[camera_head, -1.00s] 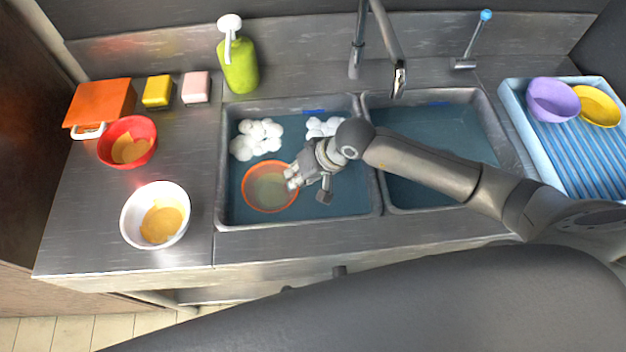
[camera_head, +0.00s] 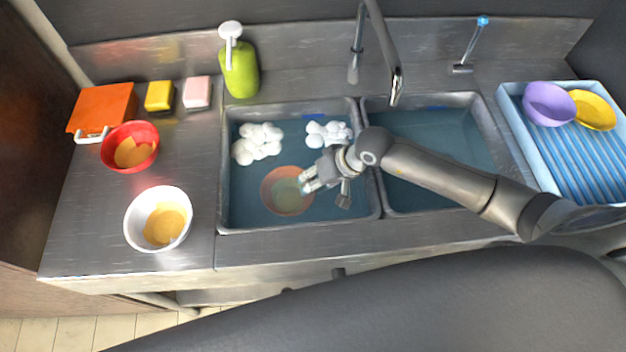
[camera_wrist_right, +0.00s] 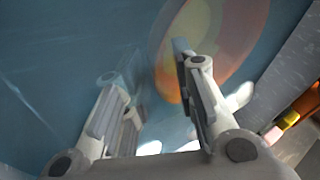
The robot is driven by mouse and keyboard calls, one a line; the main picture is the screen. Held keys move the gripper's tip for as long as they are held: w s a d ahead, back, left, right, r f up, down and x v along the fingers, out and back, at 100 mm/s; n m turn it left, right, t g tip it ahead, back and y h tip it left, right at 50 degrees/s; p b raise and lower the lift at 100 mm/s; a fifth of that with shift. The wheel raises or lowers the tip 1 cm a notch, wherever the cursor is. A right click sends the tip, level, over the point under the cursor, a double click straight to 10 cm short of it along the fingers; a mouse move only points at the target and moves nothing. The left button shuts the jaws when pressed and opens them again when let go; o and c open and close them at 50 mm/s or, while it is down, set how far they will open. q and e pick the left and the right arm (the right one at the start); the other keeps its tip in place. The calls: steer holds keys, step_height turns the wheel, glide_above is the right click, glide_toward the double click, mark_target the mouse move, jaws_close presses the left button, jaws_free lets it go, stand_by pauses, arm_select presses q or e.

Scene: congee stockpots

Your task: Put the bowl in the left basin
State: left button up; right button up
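The orange bowl (camera_head: 287,190) lies in the left basin (camera_head: 224,200), beneath the bluish water. It is dulled by the water, with a paler inside. My right gripper (camera_head: 307,183) is over the left basin at the bowl's right side. In the right wrist view my right gripper (camera_wrist_right: 148,68) has its fingers apart with nothing between them. The orange bowl (camera_wrist_right: 235,45) shows there beyond the right finger, which covers part of it. A red bowl (camera_head: 129,146) and a white bowl (camera_head: 158,218), both with tan residue, stand on the left counter. My left gripper is not in view.
White foam (camera_head: 257,143) floats at the back of the left basin. The right basin (camera_head: 435,140) holds only water. A faucet (camera_head: 385,50) rises behind the divider. A green soap bottle (camera_head: 240,72) and sponges stand back left. A blue rack (camera_head: 570,165) holds purple and yellow bowls.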

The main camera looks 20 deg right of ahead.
steer(key=shift+r, duration=0.1)
steer(key=shift+r+p, duration=0.15)
steer(key=shift+p, duration=0.15)
steer(key=b+v, duration=0.2)
steer(key=v, duration=0.9)
steer(key=shift+d+r+b, duration=0.25)
steer(key=shift+r+b, duration=0.05)
steer(key=shift+b, duration=0.1)
steer(key=shift+s, duration=0.15)
